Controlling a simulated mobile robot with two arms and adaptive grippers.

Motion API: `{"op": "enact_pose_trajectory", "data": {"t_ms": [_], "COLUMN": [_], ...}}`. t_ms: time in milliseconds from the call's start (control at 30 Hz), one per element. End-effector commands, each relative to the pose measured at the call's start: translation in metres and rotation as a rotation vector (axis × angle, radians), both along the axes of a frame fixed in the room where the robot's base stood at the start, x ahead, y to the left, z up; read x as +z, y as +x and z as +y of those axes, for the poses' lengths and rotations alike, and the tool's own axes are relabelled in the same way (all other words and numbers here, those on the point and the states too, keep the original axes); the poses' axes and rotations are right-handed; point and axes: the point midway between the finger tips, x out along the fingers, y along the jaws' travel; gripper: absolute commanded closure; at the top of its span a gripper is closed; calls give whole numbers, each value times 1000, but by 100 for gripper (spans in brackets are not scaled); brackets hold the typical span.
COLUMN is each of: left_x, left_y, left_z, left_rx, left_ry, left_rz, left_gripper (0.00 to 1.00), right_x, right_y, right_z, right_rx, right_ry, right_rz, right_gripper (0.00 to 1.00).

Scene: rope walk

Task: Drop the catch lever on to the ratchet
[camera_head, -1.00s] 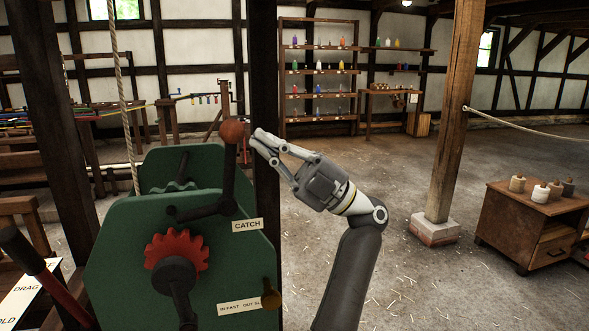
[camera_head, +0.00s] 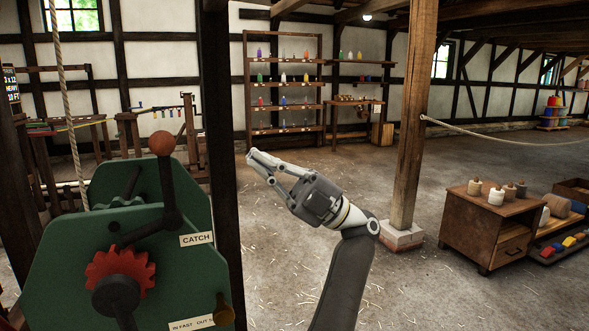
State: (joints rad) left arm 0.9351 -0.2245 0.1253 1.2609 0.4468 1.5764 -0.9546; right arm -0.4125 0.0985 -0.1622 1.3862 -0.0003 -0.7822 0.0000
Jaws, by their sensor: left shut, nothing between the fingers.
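The catch lever (camera_head: 170,187) is a dark bent bar with an orange-brown ball knob (camera_head: 161,143) on top. Its handle stands nearly upright on the green machine housing (camera_head: 70,250) at the lower left. Its lower arm (camera_head: 140,231) reaches left, over the red toothed ratchet (camera_head: 120,268). I cannot tell whether its end touches the teeth. A CATCH label (camera_head: 197,239) sits beside it. My left gripper (camera_head: 254,157) is shut and empty, to the right of the knob and apart from it. My right gripper is not in view.
A dark post (camera_head: 222,130) stands between the machine and my gripper. A wooden post (camera_head: 411,140) on a stone foot and a cabinet with spools (camera_head: 490,225) stand to the right. Shelves (camera_head: 285,90) line the back wall. The middle floor is open.

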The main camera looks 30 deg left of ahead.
Motion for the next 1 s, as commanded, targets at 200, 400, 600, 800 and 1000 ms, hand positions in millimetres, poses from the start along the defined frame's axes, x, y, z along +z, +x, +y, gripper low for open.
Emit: {"op": "enact_pose_trajectory", "data": {"t_ms": [200,400,600,800,1000], "left_x": [-6,-9,-9,-9,-9], "left_y": [21,29,30,30,30], "left_z": [-25,-36,-39,-38,-38], "left_rx": [-3,-3,-1,-1,-2], "left_ry": [0,0,0,0,1], "left_rz": [1,0,0,0,0], "left_gripper": [100,100,100,100,100], "right_x": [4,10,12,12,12], "right_y": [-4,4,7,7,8], "right_z": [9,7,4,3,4], "right_rx": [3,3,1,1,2], "right_ry": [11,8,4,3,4], "right_rz": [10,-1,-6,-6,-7], "right_gripper": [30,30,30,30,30]}}
